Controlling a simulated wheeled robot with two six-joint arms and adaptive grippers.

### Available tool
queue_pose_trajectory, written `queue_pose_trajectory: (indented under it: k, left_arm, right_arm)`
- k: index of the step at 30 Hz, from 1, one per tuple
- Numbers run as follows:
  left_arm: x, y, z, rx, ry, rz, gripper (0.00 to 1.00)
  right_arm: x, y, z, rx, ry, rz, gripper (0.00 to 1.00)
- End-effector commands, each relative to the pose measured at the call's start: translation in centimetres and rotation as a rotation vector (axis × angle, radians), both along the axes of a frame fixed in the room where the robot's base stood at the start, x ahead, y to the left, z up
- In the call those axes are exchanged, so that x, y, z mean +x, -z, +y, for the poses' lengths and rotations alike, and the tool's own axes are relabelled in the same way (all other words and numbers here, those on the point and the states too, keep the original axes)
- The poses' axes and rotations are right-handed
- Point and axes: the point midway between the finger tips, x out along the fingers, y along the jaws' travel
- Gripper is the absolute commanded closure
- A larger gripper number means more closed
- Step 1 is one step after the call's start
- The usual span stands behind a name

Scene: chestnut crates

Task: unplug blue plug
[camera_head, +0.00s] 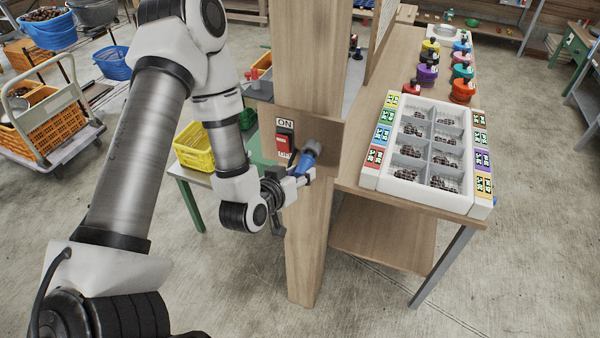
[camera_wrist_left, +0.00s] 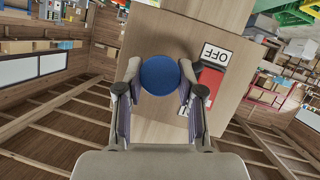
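The blue plug (camera_head: 304,164) is at a wooden board (camera_head: 328,130) on a wooden post, its grey end toward the board. I cannot tell whether it is fully seated there. My left gripper (camera_head: 303,176) is at the plug. In the left wrist view the plug's round blue back (camera_wrist_left: 160,76) sits between the two fingers of the left gripper (camera_wrist_left: 160,88), which appear to touch it on both sides. A red switch (camera_head: 283,143) with an ON label is left of the plug; the wrist view shows its OFF label (camera_wrist_left: 216,54). My right gripper is not in view.
The wooden post (camera_head: 310,240) stands in front of me. A table at the right holds a white sectioned tray (camera_head: 399,190) of chestnuts and several coloured pots (camera_head: 462,90). A yellow basket (camera_head: 193,147) sits behind my left arm. The floor at front right is clear.

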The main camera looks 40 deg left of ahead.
Motion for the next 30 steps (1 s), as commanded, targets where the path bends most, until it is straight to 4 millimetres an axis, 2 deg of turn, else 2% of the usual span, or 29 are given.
queue_pose_trajectory:
  k: [1,3,9,15,18,24,30]
  left_arm:
    - [0.0,0.0,0.0,0.000,-0.001,0.001,0.77]
    - [0.0,0.0,0.0,0.000,-0.001,0.000,1.00]
    - [-0.2,0.0,0.0,0.000,-0.001,0.001,1.00]
    - [-1.9,0.1,-0.5,-0.001,0.001,0.003,1.00]
    - [-2.3,-0.5,-0.5,0.002,0.000,0.004,1.00]
    - [-3.3,-0.4,-0.8,0.002,0.001,0.003,1.00]
    - [-3.5,0.0,-0.9,0.000,0.000,-0.001,1.00]
  right_arm:
    - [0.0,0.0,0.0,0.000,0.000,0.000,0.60]
    - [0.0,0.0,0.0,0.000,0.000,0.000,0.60]
    - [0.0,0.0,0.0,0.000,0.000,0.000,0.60]
    - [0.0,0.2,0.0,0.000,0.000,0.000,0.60]
    - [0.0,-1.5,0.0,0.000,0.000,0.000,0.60]
    - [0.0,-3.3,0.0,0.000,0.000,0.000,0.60]
    - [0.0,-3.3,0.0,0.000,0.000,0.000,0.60]
